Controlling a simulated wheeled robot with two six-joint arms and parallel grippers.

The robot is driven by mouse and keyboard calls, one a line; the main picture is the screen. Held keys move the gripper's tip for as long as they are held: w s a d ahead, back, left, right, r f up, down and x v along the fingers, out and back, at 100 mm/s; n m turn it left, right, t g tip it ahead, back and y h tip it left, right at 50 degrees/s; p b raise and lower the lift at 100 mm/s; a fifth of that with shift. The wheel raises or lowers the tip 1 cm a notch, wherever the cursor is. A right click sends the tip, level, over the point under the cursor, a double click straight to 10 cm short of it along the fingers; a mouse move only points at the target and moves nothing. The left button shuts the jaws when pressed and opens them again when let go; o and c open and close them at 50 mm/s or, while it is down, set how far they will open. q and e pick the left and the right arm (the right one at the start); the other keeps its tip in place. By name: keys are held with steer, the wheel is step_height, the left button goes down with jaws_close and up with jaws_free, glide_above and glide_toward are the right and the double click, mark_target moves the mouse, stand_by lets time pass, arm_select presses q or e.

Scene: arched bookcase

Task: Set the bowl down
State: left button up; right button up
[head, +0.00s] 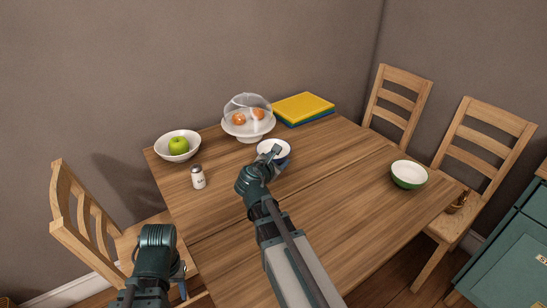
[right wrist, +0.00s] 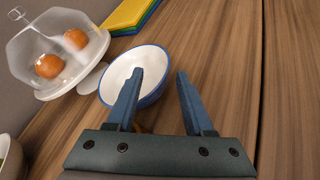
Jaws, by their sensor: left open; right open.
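A white bowl with a blue outside and rim (head: 273,147) stands upright on the wooden table (head: 335,180), in front of the cake stand. It also shows in the right wrist view (right wrist: 117,72). My right gripper (head: 279,159) is open at the bowl's near right side. In the right wrist view its fingers (right wrist: 160,74) are spread. The left finger overlaps the bowl's inside and the right finger is beyond its rim; contact cannot be told. My left gripper (head: 183,276) is low at the left, near the table's front edge, open and partly hidden by its own arm.
A glass-domed cake stand (head: 246,136) with oranges is close behind the bowl. A white bowl (head: 187,155) with a green apple, a shaker (head: 198,177), yellow and blue books (head: 303,107) and a green bowl (head: 408,175) stand around. The table's right middle is clear.

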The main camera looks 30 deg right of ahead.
steer(key=b+x, duration=0.1)
steer(key=x, duration=0.1)
steer(key=b+x, duration=0.1)
steer(key=x, duration=0.2)
steer(key=shift+a+f, duration=0.3)
steer(key=shift+f, duration=0.05)
steer(key=shift+w+d, duration=0.1)
steer(key=shift+d, duration=0.1)
jaws_close()
